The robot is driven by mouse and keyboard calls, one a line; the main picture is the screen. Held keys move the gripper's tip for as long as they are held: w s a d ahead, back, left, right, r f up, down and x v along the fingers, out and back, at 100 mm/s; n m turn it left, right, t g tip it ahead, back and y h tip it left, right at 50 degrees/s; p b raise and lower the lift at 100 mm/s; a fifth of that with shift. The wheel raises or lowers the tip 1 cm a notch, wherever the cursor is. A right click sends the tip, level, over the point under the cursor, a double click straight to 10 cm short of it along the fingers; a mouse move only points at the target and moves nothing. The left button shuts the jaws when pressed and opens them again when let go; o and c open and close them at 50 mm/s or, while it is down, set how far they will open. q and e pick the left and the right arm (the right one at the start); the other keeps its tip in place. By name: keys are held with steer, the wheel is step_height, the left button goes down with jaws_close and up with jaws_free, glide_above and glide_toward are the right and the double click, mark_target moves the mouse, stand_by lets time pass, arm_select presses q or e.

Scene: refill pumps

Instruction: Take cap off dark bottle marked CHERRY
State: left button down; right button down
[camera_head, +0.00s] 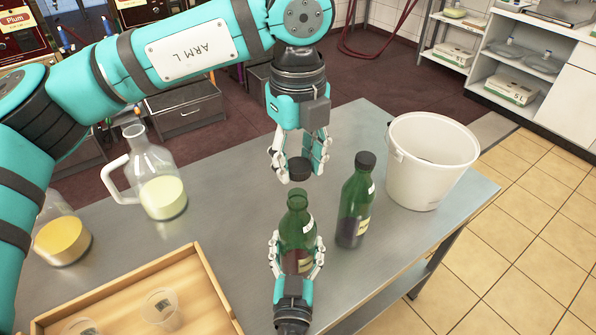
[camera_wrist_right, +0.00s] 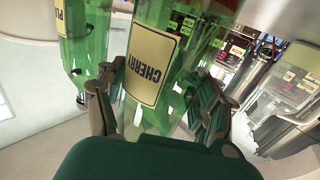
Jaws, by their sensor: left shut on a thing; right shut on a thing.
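A green bottle (camera_head: 297,234) stands upright on the metal table with its neck bare. Its label reads CHERRY in the right wrist view (camera_wrist_right: 151,66). My right gripper (camera_head: 297,262) is shut around the bottle's body from the near side. My left gripper (camera_head: 299,170) points down above the bottle and is shut on a dark cap (camera_head: 299,168). The cap is apart from the bottle, a little above its open mouth.
A white bucket (camera_head: 431,165) stands at the right of the table (camera_head: 400,232). A glass jug with pale liquid (camera_head: 160,190) and a flask with yellow liquid (camera_head: 62,238) stand left. A wooden tray (camera_head: 187,262) with clear cups lies front left.

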steer(key=shift+c, duration=0.3)
jaws_free()
steer(key=shift+s, duration=0.1)
